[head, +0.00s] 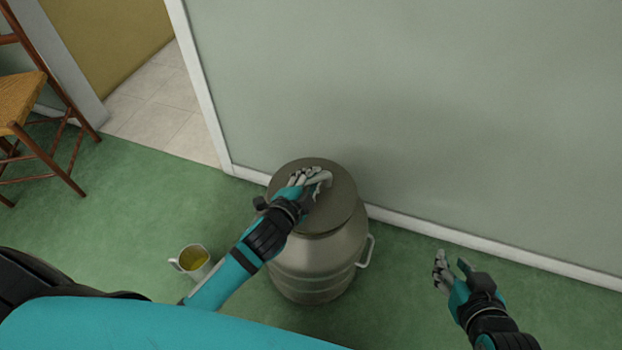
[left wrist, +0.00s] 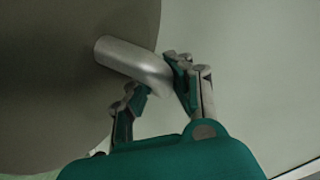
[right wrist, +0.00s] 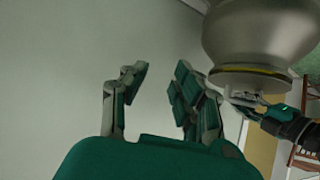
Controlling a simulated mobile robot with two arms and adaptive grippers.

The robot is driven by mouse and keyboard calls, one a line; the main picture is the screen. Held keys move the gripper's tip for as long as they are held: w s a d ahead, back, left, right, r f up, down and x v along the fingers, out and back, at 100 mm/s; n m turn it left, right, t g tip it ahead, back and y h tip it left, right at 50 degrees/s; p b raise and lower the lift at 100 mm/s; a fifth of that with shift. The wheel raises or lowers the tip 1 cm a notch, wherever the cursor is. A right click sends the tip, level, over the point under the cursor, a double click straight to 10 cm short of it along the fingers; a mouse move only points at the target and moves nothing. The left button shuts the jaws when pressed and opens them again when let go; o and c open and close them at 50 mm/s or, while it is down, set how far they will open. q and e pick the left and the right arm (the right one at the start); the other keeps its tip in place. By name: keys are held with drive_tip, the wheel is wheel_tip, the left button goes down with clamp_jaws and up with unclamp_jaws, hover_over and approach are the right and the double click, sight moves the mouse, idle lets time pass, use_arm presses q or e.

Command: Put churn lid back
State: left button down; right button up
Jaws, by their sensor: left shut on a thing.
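The grey metal churn (head: 318,260) stands on the green floor by the wall, with a side handle on its right. The dark round churn lid (head: 338,203) is over the churn's top. My left gripper (head: 312,181) is shut on the lid's bent metal handle, which shows in the left wrist view (left wrist: 132,63) between the fingers (left wrist: 155,77). In the right wrist view the churn (right wrist: 255,35) appears turned over, with a thin yellowish line near the lid; I cannot tell if the lid is fully seated. My right gripper (head: 450,260) is open and empty, right of the churn.
A wooden chair (head: 35,110) is at the far left, beside a doorway with pale tiles (head: 170,110). The pale green wall (head: 420,110) is close behind the churn.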

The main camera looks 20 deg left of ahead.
use_arm(q)
drive_tip(key=shift+f+b, duration=0.3)
drive_tip(key=shift+f, duration=0.15)
use_arm(e)
drive_tip(key=shift+w+a+r+t, duration=0.4)
drive_tip(key=shift+w+r+t, duration=0.4)
drive_tip(key=shift+w, duration=0.05)
use_arm(q)
drive_tip(key=c, duration=1.1)
unclamp_jaws()
drive_tip(key=shift+c, duration=0.2)
use_arm(e)
drive_tip(key=shift+r, duration=0.1)
use_arm(q)
drive_tip(key=shift+s+f, duration=0.1)
drive_tip(key=shift+s, duration=0.05)
use_arm(e)
drive_tip(key=shift+w+r, duration=0.1)
